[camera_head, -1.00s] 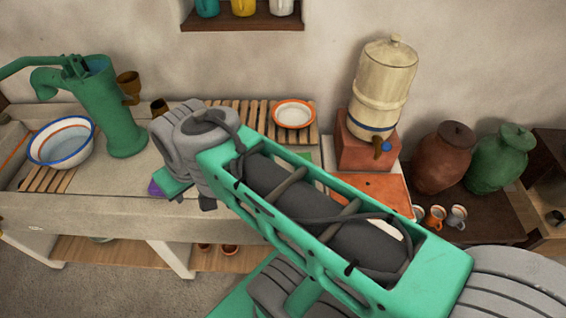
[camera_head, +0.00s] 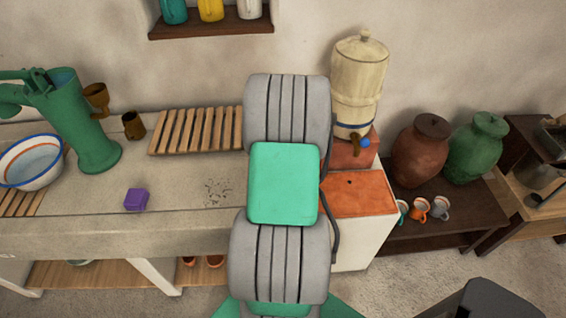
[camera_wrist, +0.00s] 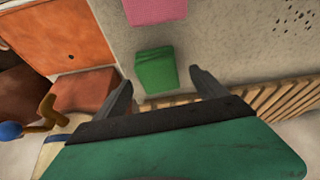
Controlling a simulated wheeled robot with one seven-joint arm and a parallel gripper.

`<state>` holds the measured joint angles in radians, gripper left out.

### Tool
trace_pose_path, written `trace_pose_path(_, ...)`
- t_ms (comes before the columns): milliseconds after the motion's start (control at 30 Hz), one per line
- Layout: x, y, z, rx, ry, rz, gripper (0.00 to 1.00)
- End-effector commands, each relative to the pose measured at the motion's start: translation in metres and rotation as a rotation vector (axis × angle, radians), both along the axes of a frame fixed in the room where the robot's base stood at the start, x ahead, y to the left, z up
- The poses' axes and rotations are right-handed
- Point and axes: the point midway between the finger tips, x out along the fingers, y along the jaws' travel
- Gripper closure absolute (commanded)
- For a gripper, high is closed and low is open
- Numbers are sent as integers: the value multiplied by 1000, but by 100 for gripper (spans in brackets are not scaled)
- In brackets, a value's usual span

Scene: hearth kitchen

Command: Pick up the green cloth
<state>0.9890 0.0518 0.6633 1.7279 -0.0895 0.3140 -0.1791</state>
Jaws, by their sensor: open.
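The green cloth (camera_wrist: 156,70) shows in the wrist view as a small folded block lying on the pale stone counter (camera_wrist: 225,40). My gripper (camera_wrist: 161,80) is open, with one finger on each side of the cloth in the picture. I cannot tell how high the fingertips are above it. Nothing is seen between the fingers except the cloth and the counter. In the head view my arm hides the cloth and the gripper.
A pink cloth (camera_wrist: 155,10) lies close to the green one. A slatted wooden rack (camera_head: 197,130) runs along the wall side. A purple block (camera_head: 136,199) and a green hand pump (camera_head: 95,130) stand left. An orange-topped unit (camera_head: 358,195) and a water dispenser (camera_head: 359,85) are right.

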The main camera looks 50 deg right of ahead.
Motion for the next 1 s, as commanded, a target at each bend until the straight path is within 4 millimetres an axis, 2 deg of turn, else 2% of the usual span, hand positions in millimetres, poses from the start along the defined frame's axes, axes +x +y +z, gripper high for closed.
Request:
trace_pose_path(133,6,-7,-20,2,1,0,18)
trace_pose_path(400,7,-8,-24,-1,0,1,20)
trace_pose_path(1000,7,-8,-24,0,0,1,69)
